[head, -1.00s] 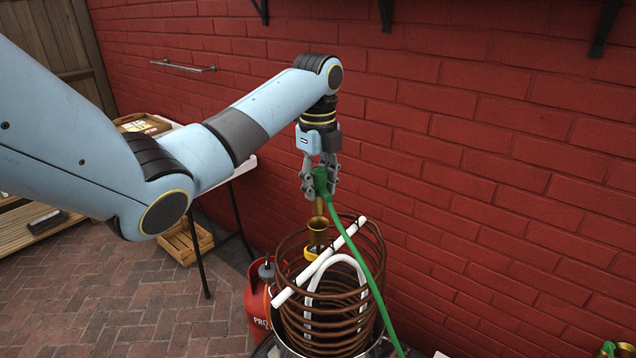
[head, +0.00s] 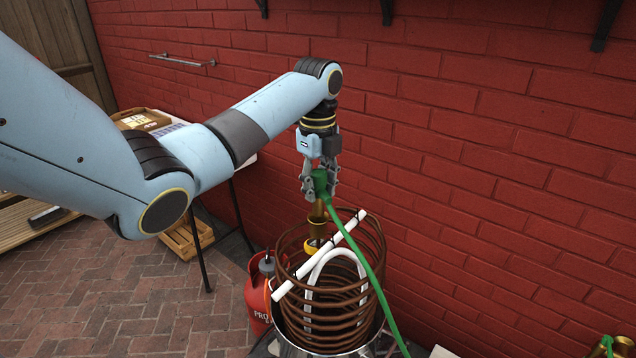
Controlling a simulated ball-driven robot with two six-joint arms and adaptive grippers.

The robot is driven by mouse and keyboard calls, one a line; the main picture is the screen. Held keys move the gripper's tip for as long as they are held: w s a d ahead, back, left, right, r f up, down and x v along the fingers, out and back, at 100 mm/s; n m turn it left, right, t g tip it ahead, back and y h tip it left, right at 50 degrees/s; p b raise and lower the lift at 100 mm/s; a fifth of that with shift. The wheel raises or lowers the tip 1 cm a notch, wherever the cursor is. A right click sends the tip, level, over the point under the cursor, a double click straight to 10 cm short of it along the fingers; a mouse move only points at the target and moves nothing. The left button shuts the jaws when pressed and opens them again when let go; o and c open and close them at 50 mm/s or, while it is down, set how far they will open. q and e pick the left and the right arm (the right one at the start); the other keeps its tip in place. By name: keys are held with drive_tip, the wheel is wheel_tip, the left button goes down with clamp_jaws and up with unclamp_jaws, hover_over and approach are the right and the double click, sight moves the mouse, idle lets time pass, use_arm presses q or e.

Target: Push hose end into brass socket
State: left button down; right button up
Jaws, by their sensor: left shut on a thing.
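My left gripper (head: 320,190) is shut on the green hose end (head: 320,181), above the copper coil. A brass tip (head: 318,208) points down below the green grip. The flared brass socket (head: 319,230), with a yellow band under it, stands upright just below the tip, at the coil's back left. Tip and socket look lined up; I cannot tell whether they touch. The green hose (head: 372,277) runs from the grip down past the coil's right side. My right gripper is not in view.
The brown copper coil (head: 294,318) stands in a metal pot (head: 325,350), with a white bar (head: 322,256) across its top. A red gas cylinder (head: 257,302) is left of it. The brick wall (head: 480,200) is close behind. More brass fittings (head: 621,346) show at bottom right.

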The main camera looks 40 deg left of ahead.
sight(318, 205)
use_arm(q)
drive_tip(key=shift+f, duration=0.2)
idle(0.3)
drive_tip(key=shift+f+b, duration=0.45)
drive_tip(key=shift+f, duration=0.5)
drive_tip(key=shift+f, duration=0.15)
drive_tip(key=shift+f+b, duration=0.6)
drive_tip(key=shift+f, duration=0.55)
drive_tip(key=c, duration=0.9)
unclamp_jaws()
drive_tip(key=shift+r, duration=0.1)
